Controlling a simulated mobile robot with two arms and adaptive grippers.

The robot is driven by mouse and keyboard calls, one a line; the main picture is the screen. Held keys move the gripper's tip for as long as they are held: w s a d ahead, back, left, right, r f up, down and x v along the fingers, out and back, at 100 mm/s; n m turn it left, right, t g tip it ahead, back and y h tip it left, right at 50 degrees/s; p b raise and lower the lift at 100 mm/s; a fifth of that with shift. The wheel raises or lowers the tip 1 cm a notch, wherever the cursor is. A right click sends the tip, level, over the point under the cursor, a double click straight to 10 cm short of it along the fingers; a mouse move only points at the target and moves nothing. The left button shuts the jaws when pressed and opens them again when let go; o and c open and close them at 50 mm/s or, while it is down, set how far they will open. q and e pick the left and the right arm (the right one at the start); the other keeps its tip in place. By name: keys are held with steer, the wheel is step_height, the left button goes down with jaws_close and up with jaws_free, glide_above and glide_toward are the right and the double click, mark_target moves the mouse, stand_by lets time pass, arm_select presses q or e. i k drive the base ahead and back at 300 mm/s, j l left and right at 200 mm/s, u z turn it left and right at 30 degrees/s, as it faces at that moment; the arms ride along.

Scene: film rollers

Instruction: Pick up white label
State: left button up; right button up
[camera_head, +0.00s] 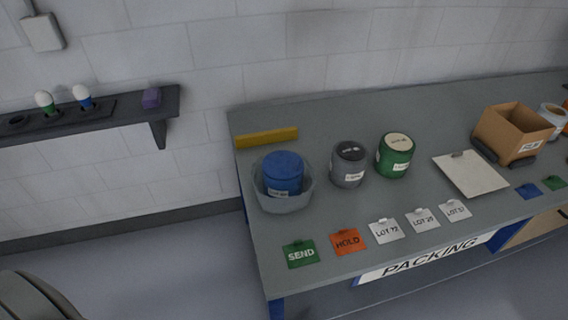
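Three white labels with dark print lie in a row near the front edge of the grey table: the left one (386,231) seems to read LOT 72, the middle one (422,220) LOT 28, and the right one (455,210) begins with LOT, its number hard to read. Each has a small raised tab at its top edge. They lie apart from each other. Neither of my grippers shows in this view.
Left of them lie an orange HOLD label (348,242) and a green SEND label (300,253). Behind stand a blue roll in a clear tub (286,203), a grey can (348,164), and a green can (394,156). A clipboard (470,175) and cardboard box (512,133) are at right.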

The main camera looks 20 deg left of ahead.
mark_target(454, 211)
steer(key=l+u, duration=0.15)
steer(key=u, duration=0.25)
steer(key=l+u, duration=0.2)
steer(key=u, duration=0.15)
steer(key=i+l+u, duration=0.1)
steer(key=u, duration=0.3)
steer(key=l+u, duration=0.2)
steer(key=u, duration=0.15)
steer(key=k+l+u, duration=0.15)
steer(key=l, duration=0.35)
steer(key=k+l+u, duration=0.2)
steer(key=l, duration=0.25)
steer(key=k+l+u, duration=0.15)
steer(key=l, duration=0.3)
steer(key=k+l+u, duration=0.2)
steer(key=l, duration=0.25)
steer(key=k+l+u, duration=0.15)
steer(key=l, duration=0.2)
steer(key=k, duration=0.05)
